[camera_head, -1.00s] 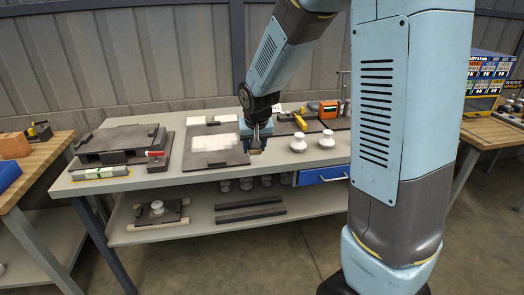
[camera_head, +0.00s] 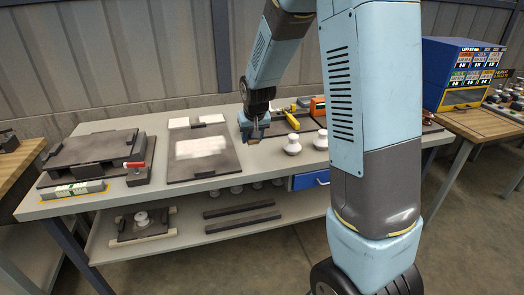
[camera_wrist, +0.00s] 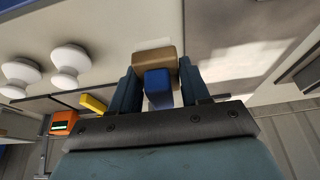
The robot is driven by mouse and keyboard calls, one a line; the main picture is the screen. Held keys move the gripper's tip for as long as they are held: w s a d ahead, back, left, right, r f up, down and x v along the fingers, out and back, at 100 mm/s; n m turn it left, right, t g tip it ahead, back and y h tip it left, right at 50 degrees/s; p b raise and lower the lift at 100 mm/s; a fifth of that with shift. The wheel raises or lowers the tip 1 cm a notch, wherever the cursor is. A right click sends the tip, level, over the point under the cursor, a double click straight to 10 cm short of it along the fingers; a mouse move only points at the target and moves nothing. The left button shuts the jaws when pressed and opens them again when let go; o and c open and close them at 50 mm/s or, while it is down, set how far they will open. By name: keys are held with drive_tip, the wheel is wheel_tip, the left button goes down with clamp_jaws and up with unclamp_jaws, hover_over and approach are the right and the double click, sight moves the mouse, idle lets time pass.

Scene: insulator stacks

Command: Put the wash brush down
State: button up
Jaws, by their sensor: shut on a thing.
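My gripper (camera_head: 254,131) hangs over the workbench (camera_head: 240,182), just left of two white insulators. In the wrist view my gripper (camera_wrist: 157,78) is shut on the wash brush (camera_wrist: 152,56), which shows a tan block and a blue grip between the fingers. In the head view the brush (camera_head: 256,135) is a small brown patch under the fingers. Whether it touches the bench top is hard to tell. The insulators, the nearer-left one (camera_head: 292,145) and the other (camera_head: 321,140), also show at the left of the wrist view (camera_wrist: 70,65).
Left of my gripper lies a dark plate (camera_head: 190,175) with a blurred white patch. Further left are a dark fixture (camera_head: 88,150) and a red-handled clamp (camera_head: 137,167). Yellow and orange tools (camera_head: 317,106) lie behind the insulators. Bare bench top lies in front of my gripper.

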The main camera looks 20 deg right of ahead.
hover_over(260, 155)
drive_tip(key=s, duration=0.1)
wheel_tip(260, 155, down, 7)
drive_tip(key=shift+s, duration=0.15)
drive_tip(key=shift+a+f, duration=0.1)
drive_tip(key=shift+f, duration=1.3)
drive_tip(key=shift+f, duration=0.1)
drive_tip(key=o, duration=1.1)
drive_tip(key=s+r, duration=1)
drive_tip(key=r, duration=0.2)
drive_tip(key=s+r, duration=0.9)
drive_tip(key=r, duration=0.4)
drive_tip(key=shift+t, duration=0.6)
drive_tip(key=s+r, duration=0.1)
drive_tip(key=s, duration=0.5)
drive_tip(key=s+r, duration=0.1)
drive_tip(key=s, duration=0.5)
drive_tip(key=s+r, duration=0.2)
drive_tip(key=s, duration=0.4)
drive_tip(key=shift+s+d+r, duration=0.1)
drive_tip(key=shift+s+d, duration=0.1)
drive_tip(key=shift+d, duration=0.15)
